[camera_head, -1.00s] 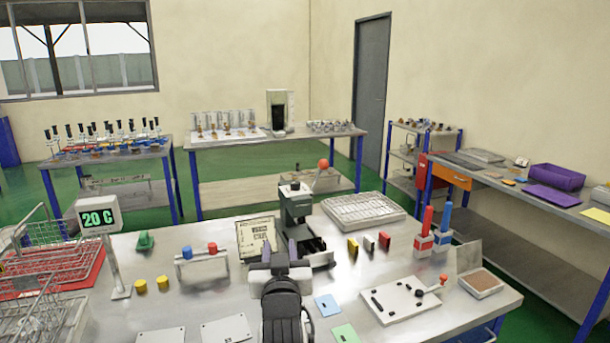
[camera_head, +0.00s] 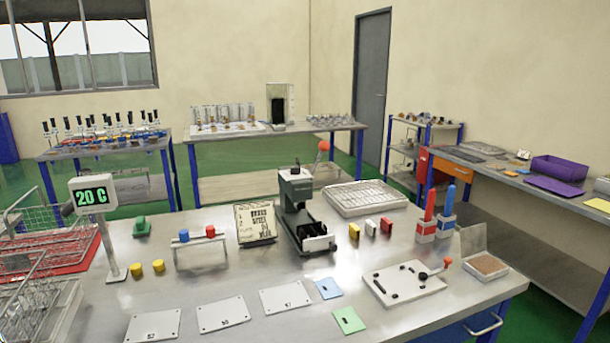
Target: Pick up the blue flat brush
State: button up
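My gripper is out of view.
A green-grey press (camera_head: 296,205) stands mid-table, with yellow, white and red blocks (camera_head: 370,229) between it and the brush holders. A wire-covered tray (camera_head: 365,198) lies behind. A white board with a lever (camera_head: 405,286) lies in front, beside a brown-topped tray (camera_head: 487,266).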

aim_at(451, 193)
jog(key=z, duration=1.75)
jog(key=i+z, duration=0.45)
jog(key=i, duration=0.65)
jog(key=i+l, duration=0.1)
jog(key=i, duration=1.15)
jog(key=i+j+u, duration=0.1)
jog(key=i+u, duration=0.35)
jog(key=i+l+u, duration=0.1)
jog(key=i+u, duration=0.75)
jog(key=i, duration=0.15)
jog(key=i+u, duration=0.4)
jog(key=i, duration=0.15)
jog(key=i+u, duration=0.3)
jog(key=i, duration=0.3)
jog(key=i+l+u, duration=0.1)
jog(key=i+u, duration=0.25)
jog(key=i, duration=0.2)
jog(key=i+u, duration=0.4)
jog(key=i+l+u, duration=0.2)
jog(key=i+u, duration=0.2)
